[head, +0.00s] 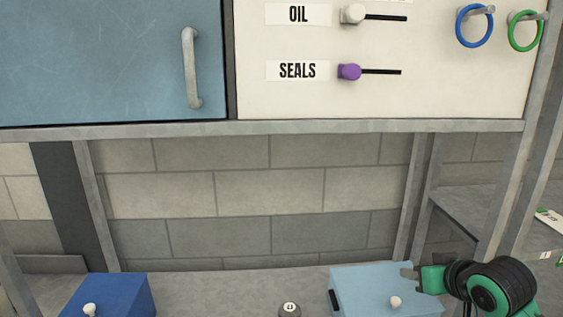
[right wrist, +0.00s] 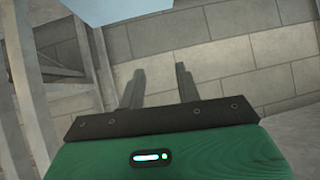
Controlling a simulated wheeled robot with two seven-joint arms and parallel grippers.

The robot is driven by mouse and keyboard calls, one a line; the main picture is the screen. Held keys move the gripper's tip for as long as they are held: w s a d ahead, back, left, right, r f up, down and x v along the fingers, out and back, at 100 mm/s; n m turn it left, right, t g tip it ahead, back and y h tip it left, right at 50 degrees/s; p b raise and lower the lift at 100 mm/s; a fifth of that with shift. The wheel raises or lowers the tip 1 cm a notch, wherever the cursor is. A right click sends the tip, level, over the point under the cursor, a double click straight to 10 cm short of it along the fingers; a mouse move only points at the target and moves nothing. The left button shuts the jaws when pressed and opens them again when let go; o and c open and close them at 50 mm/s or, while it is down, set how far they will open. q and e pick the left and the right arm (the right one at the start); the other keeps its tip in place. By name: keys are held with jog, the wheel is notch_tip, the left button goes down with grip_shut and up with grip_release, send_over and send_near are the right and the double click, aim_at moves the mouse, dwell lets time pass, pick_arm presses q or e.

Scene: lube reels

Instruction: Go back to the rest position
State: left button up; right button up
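My right gripper (head: 410,277) is at the lower right of the head view, beside the right end of the light blue box (head: 372,282). I cannot tell whether it touches the box. In the right wrist view its two dark fingers (right wrist: 158,88) stand apart with nothing between them, in front of the block wall. My left gripper is not in the head view.
A panel above has an OIL slider (head: 353,14), a purple SEALS slider (head: 349,72), and a blue ring (head: 474,26) and green ring (head: 525,31) on hooks. A blue cabinet door (head: 110,60) is at left. A dark blue box (head: 112,294) and small weight (head: 290,309) stand below.

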jog(key=s+a+f+g, duration=0.2)
jog(key=s+f, duration=0.4)
jog(key=f, duration=0.3)
jog(key=s+a+f+g, duration=0.1)
jog(key=s+a+f, duration=0.1)
jog(key=s+f, duration=0.5)
jog(key=s+a+f+g+h, duration=0.1)
jog(key=s+f+g, duration=0.1)
jog(key=s+f, duration=0.55)
jog(key=s+a+f+g+h, duration=0.15)
jog(key=s+f, duration=0.35)
jog(key=s, duration=0.5)
notch_tip(320, 180, down, 33)
jog(key=g+b, duration=0.2)
jog(key=b, duration=0.1)
jog(key=s+d+f+b, duration=0.1)
jog(key=s+d+f, duration=0.1)
jog(key=s+f, duration=0.7)
jog(key=s+d+f+n+g+b, duration=0.1)
jog(key=s+f, duration=0.9)
jog(key=f, duration=0.4)
jog(key=shift+s+d+f, duration=0.15)
jog(key=shift+d, duration=0.2)
